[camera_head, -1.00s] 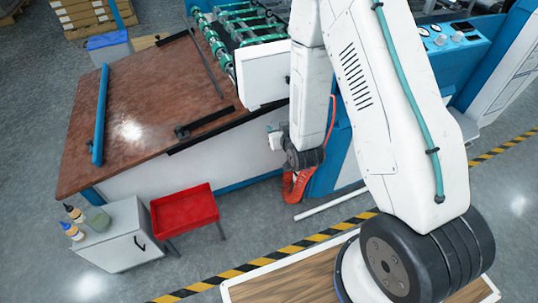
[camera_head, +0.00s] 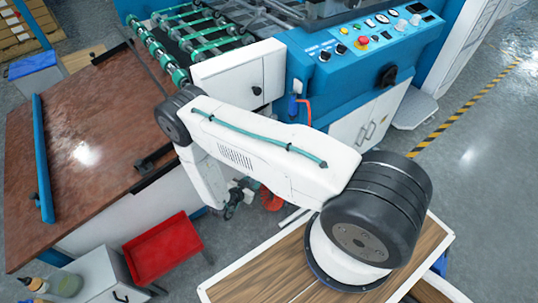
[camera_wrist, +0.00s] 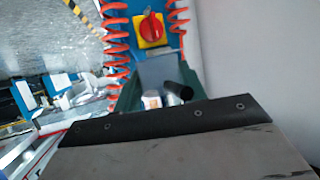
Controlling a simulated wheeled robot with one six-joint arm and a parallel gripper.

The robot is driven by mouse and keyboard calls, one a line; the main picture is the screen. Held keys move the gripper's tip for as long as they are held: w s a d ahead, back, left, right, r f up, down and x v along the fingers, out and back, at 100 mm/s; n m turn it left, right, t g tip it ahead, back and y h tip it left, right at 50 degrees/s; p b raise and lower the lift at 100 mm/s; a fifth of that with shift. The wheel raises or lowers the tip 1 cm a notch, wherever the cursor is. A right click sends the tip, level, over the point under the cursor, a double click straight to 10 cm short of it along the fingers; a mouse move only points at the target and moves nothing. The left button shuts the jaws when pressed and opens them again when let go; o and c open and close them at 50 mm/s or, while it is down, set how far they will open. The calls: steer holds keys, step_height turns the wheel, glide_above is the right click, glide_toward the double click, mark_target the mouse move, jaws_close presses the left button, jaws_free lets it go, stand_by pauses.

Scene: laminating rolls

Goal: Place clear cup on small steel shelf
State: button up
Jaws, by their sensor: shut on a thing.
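My gripper (camera_head: 232,205) hangs low at the end of my arm, beside the machine's front and to the right of the red tray. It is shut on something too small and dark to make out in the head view. In the wrist view, a grey plate with a black, screwed edge fills the foreground; I cannot tell whether it is a shelf. Beyond it are a dark cylinder (camera_wrist: 178,92) and a small pale object (camera_wrist: 152,100). A greenish translucent container (camera_head: 66,285) stands on the grey cabinet at lower left; I cannot tell whether it is the clear cup.
The red tray (camera_head: 162,250) stands left of my gripper, near the grey cabinet (camera_head: 98,272). The brown table (camera_head: 80,125) is at left and the blue machine (camera_head: 345,70) behind. The wrist view shows a red rotary switch (camera_wrist: 151,29) and orange coiled cables (camera_wrist: 114,45).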

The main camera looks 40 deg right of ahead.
steer(key=w+d, duration=0.2)
steer(key=d, duration=0.3)
steer(key=w+d, duration=0.2)
steer(key=d, duration=0.3)
steer(key=w+d, duration=0.3)
steer(key=d, duration=0.2)
steer(key=shift+w+d+f, duration=0.1)
steer(key=shift+d+f, duration=0.05)
steer(key=shift+d, duration=0.1)
steer(key=o, duration=1)
steer(key=shift+f, duration=0.1)
steer(key=shift+c, duration=0.2)
steer(key=shift+a, duration=0.1)
steer(key=v, duration=1.2)
